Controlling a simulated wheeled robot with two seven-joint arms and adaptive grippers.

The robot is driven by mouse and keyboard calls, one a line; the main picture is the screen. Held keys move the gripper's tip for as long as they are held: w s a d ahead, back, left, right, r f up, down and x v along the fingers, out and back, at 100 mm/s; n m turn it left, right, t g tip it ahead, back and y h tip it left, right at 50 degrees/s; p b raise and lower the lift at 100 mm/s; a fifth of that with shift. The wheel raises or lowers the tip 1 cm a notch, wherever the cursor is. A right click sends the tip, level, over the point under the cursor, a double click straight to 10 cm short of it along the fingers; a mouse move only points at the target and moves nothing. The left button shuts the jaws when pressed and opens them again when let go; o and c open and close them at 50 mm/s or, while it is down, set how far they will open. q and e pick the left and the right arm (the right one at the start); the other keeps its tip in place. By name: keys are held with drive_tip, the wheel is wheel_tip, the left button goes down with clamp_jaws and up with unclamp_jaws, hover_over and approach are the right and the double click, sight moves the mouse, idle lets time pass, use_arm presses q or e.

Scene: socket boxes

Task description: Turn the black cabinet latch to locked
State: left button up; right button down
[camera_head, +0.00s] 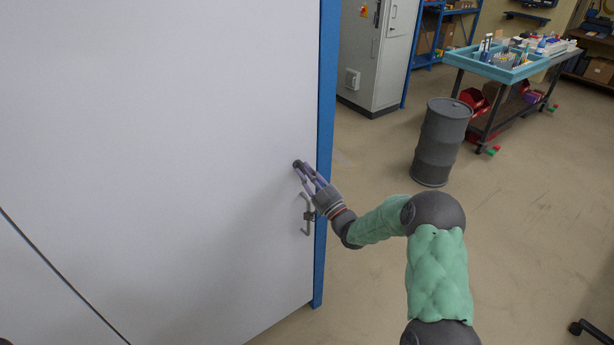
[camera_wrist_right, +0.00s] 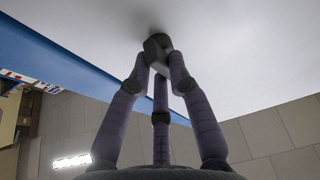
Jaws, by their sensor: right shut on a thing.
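The black latch (camera_head: 297,164) is a small dark knob on the white cabinet door (camera_head: 150,120), close to the door's right edge. In the right wrist view the latch (camera_wrist_right: 157,42) stands out from the white surface between my fingertips. My right gripper (camera_head: 303,173) reaches it from the lower right and is shut on it; its three purple-grey fingers (camera_wrist_right: 160,65) meet around it in the wrist view. The fingers partly cover the latch, so I cannot tell its turned angle. My left gripper is not in view.
A grey door handle (camera_head: 306,215) sits just below my right gripper. A blue frame post (camera_head: 326,100) runs along the door's right edge. A grey drum (camera_head: 441,140) and a blue-topped cart (camera_head: 490,65) stand farther off on open floor.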

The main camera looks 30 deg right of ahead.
drive_tip(key=shift+f+m+h, duration=0.1)
drive_tip(key=shift+m+h, duration=0.5)
drive_tip(key=shift+m, duration=0.7)
drive_tip(key=c, duration=1.1)
unclamp_jaws()
drive_tip(key=shift+c, duration=0.2)
drive_tip(key=shift+s, duration=0.1)
drive_tip(key=a+v, duration=0.1)
drive_tip(key=v, duration=1)
drive_tip(key=shift+s+d+f, duration=0.25)
drive_tip(key=shift+s+d, duration=0.1)
drive_tip(key=shift+d, duration=0.05)
